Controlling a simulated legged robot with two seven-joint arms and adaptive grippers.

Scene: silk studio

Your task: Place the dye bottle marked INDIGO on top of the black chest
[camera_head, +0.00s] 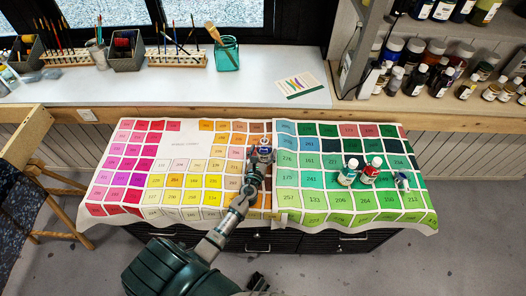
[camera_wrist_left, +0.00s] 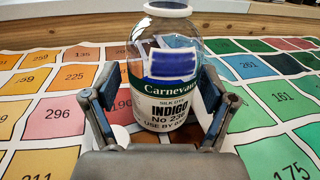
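The INDIGO dye bottle (camera_wrist_left: 165,75) is clear with a white cap and a blue patch, and its label reads INDIGO. In the head view the bottle (camera_head: 265,148) is small, over the orange squares of the colour chart. My left gripper (camera_head: 258,160) reaches it from the front. In the left wrist view the gripper's fingers (camera_wrist_left: 160,92) stand on both sides of the bottle, with a narrow gap at the left, and look open. The bottle's base is partly hidden by the gripper. The black chest (camera_head: 290,240) shows drawer fronts with handles below the chart. My right gripper is not in view.
The colour chart (camera_head: 185,143) covers the chest top. A teal-labelled bottle (camera_head: 348,174), a red bottle (camera_head: 371,170) and a pale bottle (camera_head: 402,181) stand on its right. A white bench (camera_head: 180,95) runs behind; shelves (camera_head: 430,105) with several bottles are at right. A stool (camera_head: 40,170) is at left.

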